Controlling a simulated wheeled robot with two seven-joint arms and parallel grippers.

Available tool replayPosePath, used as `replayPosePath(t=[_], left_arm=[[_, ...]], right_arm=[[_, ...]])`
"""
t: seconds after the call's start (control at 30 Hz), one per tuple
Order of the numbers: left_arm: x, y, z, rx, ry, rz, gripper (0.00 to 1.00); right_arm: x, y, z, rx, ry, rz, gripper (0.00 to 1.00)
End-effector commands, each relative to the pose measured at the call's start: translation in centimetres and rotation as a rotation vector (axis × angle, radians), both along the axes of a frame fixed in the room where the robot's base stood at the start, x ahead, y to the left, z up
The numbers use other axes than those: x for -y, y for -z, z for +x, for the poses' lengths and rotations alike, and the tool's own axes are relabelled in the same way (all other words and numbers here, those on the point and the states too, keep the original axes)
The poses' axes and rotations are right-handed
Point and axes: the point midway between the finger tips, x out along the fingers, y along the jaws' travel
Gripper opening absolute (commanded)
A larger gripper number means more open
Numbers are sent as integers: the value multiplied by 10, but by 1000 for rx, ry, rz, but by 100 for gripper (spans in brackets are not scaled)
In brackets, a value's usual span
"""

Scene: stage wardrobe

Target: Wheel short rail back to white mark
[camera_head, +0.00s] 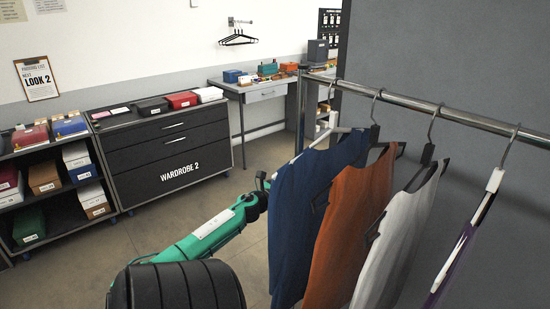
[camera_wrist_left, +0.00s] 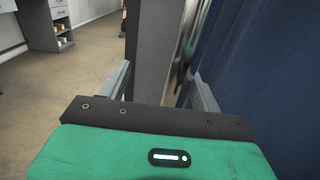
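The clothes rail (camera_head: 440,111) runs along the right in the head view, with a metal top bar and an upright (camera_head: 301,105) at its far end. Navy (camera_head: 300,225), orange (camera_head: 350,230) and white (camera_head: 400,245) garments and a partly seen purple one hang from it. My left gripper (camera_head: 263,181) is beside the navy garment, which partly hides it. In the left wrist view its fingers (camera_wrist_left: 162,85) are apart, with a grey upright post (camera_wrist_left: 152,50) between or just beyond them; I cannot tell if they touch it. No white mark shows. My right gripper is out of view.
A black drawer cabinet (camera_head: 170,145) and open shelves with boxes (camera_head: 55,190) line the left wall. A desk (camera_head: 262,92) stands at the back. A grey partition (camera_head: 430,50) stands behind the rail. Bare floor (camera_head: 245,165) lies between cabinet and rail.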

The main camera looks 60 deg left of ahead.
Motion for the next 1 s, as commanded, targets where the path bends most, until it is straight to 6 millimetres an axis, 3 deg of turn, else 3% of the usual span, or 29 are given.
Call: replayPosePath(t=[1.0], left_arm=[[-79,1,-19,0,-5,0,62]], right_arm=[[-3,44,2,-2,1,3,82]])
